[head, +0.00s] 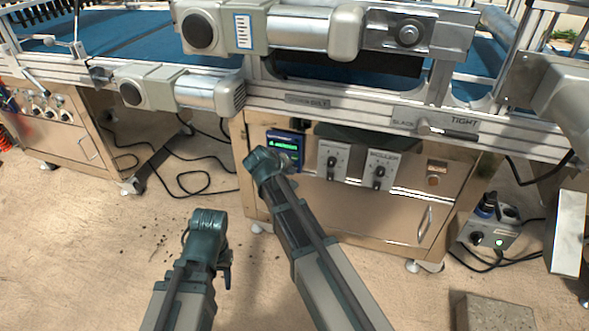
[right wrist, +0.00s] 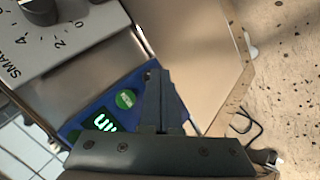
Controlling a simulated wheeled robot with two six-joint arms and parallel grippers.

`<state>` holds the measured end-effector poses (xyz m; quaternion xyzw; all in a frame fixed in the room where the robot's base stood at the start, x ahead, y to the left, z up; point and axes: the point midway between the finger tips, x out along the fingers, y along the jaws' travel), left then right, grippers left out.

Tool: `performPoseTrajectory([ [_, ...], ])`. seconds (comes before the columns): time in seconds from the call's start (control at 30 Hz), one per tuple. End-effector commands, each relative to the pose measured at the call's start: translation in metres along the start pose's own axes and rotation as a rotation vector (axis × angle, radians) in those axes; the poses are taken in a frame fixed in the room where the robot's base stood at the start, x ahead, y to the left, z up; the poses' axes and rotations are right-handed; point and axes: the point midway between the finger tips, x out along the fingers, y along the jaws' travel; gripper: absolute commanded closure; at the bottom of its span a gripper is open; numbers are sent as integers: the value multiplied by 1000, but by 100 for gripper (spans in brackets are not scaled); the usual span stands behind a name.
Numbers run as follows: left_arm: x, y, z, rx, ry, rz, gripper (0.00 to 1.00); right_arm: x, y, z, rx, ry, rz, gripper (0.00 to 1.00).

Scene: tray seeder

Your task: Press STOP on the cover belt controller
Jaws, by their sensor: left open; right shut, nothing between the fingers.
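The cover belt controller (head: 286,139) is a blue box with a lit green display, on the front of the middle cabinet. In the right wrist view its blue face (right wrist: 90,108) shows a round green button (right wrist: 125,99) and part of the display (right wrist: 100,122). No STOP button can be made out; part of the face is hidden behind my fingers. My right gripper (head: 260,163) is at the controller's lower left in the head view. Its closed, empty fingers (right wrist: 158,98) lie over the face beside the green button; contact cannot be told. My left gripper (head: 222,262) is open, low over the floor, apart from everything.
Two grey dial boxes (head: 333,160) (head: 380,169) sit right of the controller; one dial box (right wrist: 45,30) is close in the right wrist view. A motor (head: 205,87) and the conveyor rail (head: 290,105) overhang above. A cable (head: 200,172) lies on the floor at left.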

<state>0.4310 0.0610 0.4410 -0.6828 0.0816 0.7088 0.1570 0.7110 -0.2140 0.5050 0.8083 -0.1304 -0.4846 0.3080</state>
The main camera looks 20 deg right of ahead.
Motion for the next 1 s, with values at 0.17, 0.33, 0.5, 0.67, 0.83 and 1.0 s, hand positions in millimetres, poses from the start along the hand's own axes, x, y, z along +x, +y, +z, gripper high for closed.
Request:
performPoseTrajectory([
  [0.17, 0, 0, 0, 0, 0, 0, 50, 0, 0, 0, 0, 1, 0, 100],
  [0.33, 0, 0, 0, 0, 0, 0, 50, -1, 0, 0, -1, 1, 0, 100],
  [0.5, 0, 0, 0, 0, 0, 0, 50, -6, -4, 4, -2, 1, 0, 100],
  [0.67, 0, 0, 0, 0, 0, 0, 50, -11, -8, 8, -2, 1, 0, 100],
  [0.83, 0, 0, 0, 0, 0, 0, 50, -11, -8, 8, -1, 0, 1, 100],
  [1.0, 0, 0, 0, 0, 0, 0, 50, -11, -8, 8, -1, 0, 0, 100],
])
